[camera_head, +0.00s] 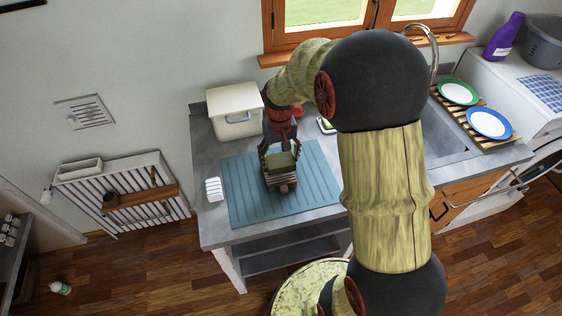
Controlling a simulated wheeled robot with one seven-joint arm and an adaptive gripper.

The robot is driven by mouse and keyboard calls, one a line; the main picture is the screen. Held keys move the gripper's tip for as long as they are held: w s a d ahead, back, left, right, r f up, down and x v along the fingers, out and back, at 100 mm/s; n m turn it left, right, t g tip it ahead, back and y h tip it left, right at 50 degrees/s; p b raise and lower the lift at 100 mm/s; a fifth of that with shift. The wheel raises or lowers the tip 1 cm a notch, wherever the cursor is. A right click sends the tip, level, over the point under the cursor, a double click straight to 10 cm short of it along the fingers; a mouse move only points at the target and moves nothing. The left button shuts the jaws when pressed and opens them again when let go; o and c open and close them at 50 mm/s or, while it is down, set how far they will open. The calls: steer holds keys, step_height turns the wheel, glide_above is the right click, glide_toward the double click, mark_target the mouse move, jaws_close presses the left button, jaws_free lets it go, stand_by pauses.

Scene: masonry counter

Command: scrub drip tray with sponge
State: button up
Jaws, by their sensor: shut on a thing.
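The drip tray appears to be the teal ribbed mat (240,200) lying flat on the grey counter. My gripper (281,155) points down over the middle of it. Whether the sponge touches the tray is hidden.
A cream lidded box (235,112) stands behind the tray, and a small white ribbed item (213,189) is at its left. To the right are the sink (440,140) and a wooden rack with a green-rimmed plate (458,92) and a blue-rimmed plate (489,123). My arm hides part of the counter.

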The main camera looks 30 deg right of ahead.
steer(key=shift+r+p, duration=0.6)
steer(key=shift+r, duration=0.45)
